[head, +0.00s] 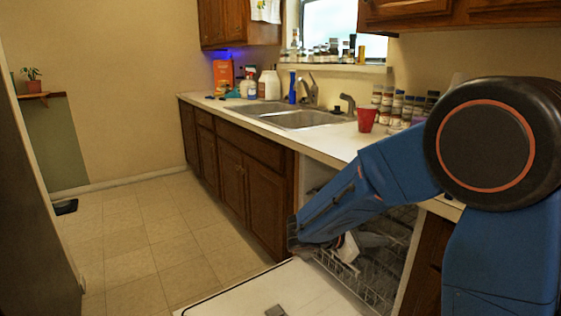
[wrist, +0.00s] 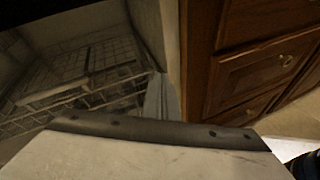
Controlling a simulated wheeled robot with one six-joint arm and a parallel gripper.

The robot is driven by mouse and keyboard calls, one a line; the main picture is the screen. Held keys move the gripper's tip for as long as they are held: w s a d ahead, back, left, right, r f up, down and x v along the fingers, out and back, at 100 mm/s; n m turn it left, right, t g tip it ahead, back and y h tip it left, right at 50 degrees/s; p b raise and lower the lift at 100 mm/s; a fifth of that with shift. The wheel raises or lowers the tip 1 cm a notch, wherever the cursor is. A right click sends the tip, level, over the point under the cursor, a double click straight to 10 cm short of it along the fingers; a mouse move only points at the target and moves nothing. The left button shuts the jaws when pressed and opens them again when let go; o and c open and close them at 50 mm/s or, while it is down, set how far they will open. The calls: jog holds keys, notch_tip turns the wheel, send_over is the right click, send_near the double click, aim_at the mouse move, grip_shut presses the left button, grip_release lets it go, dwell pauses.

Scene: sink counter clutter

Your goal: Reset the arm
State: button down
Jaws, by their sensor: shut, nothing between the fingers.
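The fingers do not show in the wrist view. The wrist camera faces the dishwasher's inside and the wooden cabinet beside it.
The dishwasher door (head: 270,290) is folded down near the arm, and its wire rack (wrist: 80,90) shows inside. A wooden cabinet (wrist: 265,60) stands beside it. The counter above holds a sink (head: 300,119), a red cup (head: 366,119) and several jars.

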jog(key=s+d+m+g+y, duration=0.25)
jog(key=s+m, duration=0.25)
jog(key=s, duration=0.4)
jog(key=s+d+m+g+y, duration=0.1)
jog(key=s+d+m+y, duration=0.25)
jog(key=s, duration=0.45)
jog(key=s+a+r+m+t+y, duration=0.2)
jog(key=s+a+m+t+y, duration=0.2)
jog(key=s+m, duration=0.5)
jog(key=shift+s+a+r+y, duration=0.4)
jog(key=shift+s+a+y, duration=0.75)
jog(key=shift+y, duration=0.65)
